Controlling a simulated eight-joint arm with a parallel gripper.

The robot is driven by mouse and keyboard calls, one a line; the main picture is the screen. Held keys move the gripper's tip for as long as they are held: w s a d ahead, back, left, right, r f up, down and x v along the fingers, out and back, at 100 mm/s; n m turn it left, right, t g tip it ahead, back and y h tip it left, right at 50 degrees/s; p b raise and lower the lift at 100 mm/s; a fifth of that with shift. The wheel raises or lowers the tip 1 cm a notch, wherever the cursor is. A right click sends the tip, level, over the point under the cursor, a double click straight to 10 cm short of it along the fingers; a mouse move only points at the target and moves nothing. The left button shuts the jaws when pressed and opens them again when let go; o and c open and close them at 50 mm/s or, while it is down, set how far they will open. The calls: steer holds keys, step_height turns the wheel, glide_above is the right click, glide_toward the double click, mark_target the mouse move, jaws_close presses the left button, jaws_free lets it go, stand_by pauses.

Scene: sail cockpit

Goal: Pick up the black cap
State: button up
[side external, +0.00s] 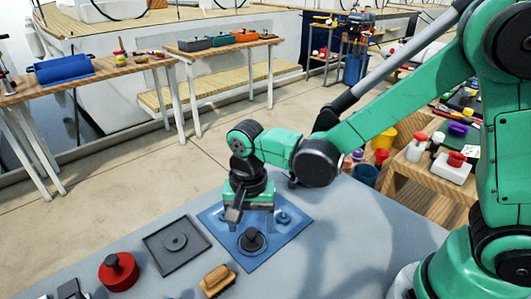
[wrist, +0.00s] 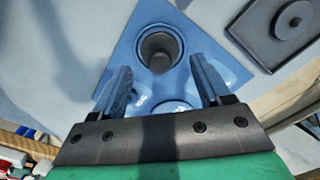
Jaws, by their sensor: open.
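The black cap (side external: 252,240), a dark round piece with an upright knob, sits on a blue square plate (side external: 262,262) on the grey table. In the wrist view a dark round shape, apparently the cap (wrist: 158,48), shows inside a blue ring on the blue plate (wrist: 122,52). My gripper (side external: 251,222) is above the plate, pointing down, with nothing between its fingers. In the wrist view my gripper (wrist: 160,66) has its fingers spread, with the dark shape just beyond the tips. I cannot tell the exact height gap.
A dark grey square plate with a round knob (side external: 160,252) lies left of the blue plate. A red round piece with a black knob (side external: 118,271) and a wooden-backed brush (side external: 216,281) are near the front. The table right of the blue plate (side external: 360,235) is clear.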

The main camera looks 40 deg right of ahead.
mark_target(252, 237)
steer(key=shift+f, duration=1.5)
jaws_close()
